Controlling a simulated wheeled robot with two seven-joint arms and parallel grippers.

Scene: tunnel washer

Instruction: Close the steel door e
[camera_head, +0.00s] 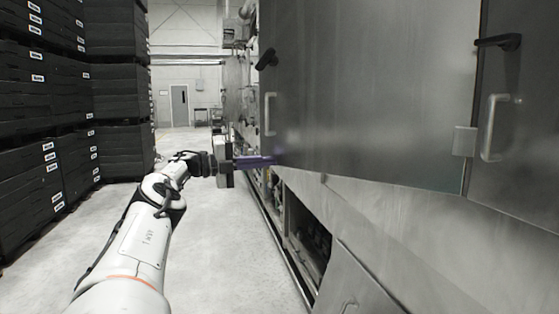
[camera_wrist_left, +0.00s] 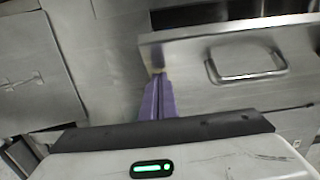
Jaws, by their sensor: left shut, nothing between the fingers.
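A large steel door (camera_head: 375,90) fills the upper right of the head view, with a bar handle (camera_head: 269,114) and a black latch (camera_head: 267,59) near its left edge. No letter shows on it. My left gripper (camera_head: 272,160) is shut and empty, its purple fingers at the door's lower left corner; contact is unclear. In the left wrist view, the shut purple fingers (camera_wrist_left: 157,97) lie beside the edge of a steel panel (camera_wrist_left: 205,85) with a bar handle (camera_wrist_left: 246,75). My right gripper is in neither view.
Another steel door (camera_head: 520,130) with a handle stands at the right. Below, an opening (camera_head: 308,240) in the machine's side sits beside a slanted lower panel (camera_head: 355,285). Stacked black crates (camera_head: 125,100) line the left. The grey floor (camera_head: 215,225) between is clear.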

